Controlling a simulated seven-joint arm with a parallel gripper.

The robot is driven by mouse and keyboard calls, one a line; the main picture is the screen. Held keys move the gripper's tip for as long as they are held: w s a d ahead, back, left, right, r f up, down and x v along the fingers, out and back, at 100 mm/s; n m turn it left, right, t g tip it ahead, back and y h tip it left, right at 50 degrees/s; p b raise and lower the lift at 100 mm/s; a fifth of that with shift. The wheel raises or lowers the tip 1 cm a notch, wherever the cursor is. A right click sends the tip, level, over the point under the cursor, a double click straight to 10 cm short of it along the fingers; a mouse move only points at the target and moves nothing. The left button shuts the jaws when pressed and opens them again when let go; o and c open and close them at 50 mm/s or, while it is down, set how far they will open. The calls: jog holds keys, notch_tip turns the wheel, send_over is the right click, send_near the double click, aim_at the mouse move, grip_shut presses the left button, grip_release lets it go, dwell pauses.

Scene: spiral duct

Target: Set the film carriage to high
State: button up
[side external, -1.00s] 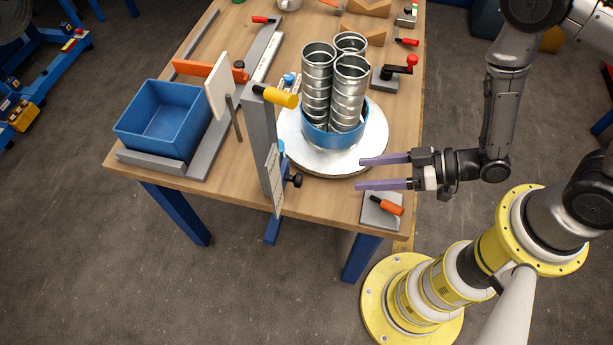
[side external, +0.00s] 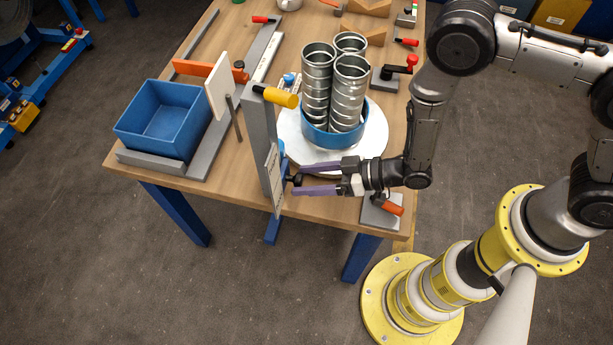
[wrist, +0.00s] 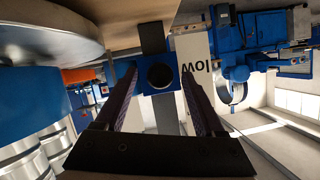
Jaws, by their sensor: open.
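The film carriage is a blue block with a black knob on the grey upright mast (side external: 260,125). In the side view its black knob (side external: 296,180) shows low on the mast. In the wrist view the blue carriage (wrist: 145,85) with its round dark knob (wrist: 160,75) is straight ahead. A white label plate (wrist: 194,62) beside it reads "low", upside down; the plate also shows in the side view (side external: 274,185). My gripper (side external: 293,181) is open, its purple fingers on either side of the knob. Contact with the knob cannot be told.
Silver spiral ducts (side external: 348,95) stand in a blue ring on the round white turntable (side external: 372,140), close behind my gripper. A yellow handle (side external: 275,96) sticks out above on the mast. A red-handled clamp (side external: 384,205) lies at the table's near right corner. A blue bin (side external: 160,125) stands left.

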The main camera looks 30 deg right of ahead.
jog(key=shift+w+a+f, duration=0.1)
jog(key=shift+w+a, duration=0.05)
jog(key=shift+a, duration=0.1)
grip_shut()
dwell(1.4)
